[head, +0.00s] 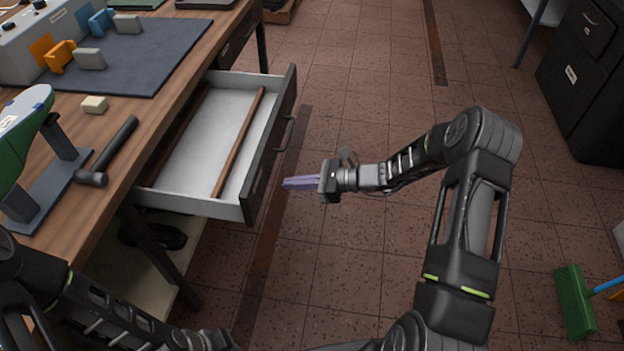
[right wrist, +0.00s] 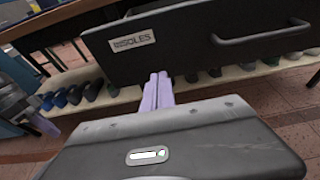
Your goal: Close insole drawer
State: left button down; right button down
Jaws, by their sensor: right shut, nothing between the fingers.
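The insole drawer (head: 210,140) is pulled out from under the workbench in the head view. It has a white inside, a brown divider strip and a dark front. In the right wrist view its dark front (right wrist: 205,42) fills the top, with a label ending in "OLES" and a handle at the right. My right gripper (head: 287,184) is shut and empty, its pale purple fingers pointing at the near end of the drawer front. The fingers (right wrist: 158,92) appear just below the drawer front in the wrist view; I cannot tell if they touch it. My left gripper is not clearly visible; part of the left arm shows at lower left.
The wooden bench (head: 125,190) holds a hammer (head: 108,152), a green shoe last on a stand, a beige block (head: 94,104) and a dark mat (head: 140,55). A shelf of shoe lasts (right wrist: 120,88) lies under the drawer. The tiled floor (head: 340,100) right of the drawer is clear.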

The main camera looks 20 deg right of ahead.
aim_at(263, 182)
jog(key=x, duration=0.2)
jog(key=r+x, duration=0.1)
jog(key=x, duration=0.2)
jog(key=shift+w+p, duration=0.1)
jog(key=shift+p, duration=0.3)
pick_arm(q)
jog(key=shift+r, duration=0.5)
pick_arm(e)
jog(key=shift+a, duration=0.1)
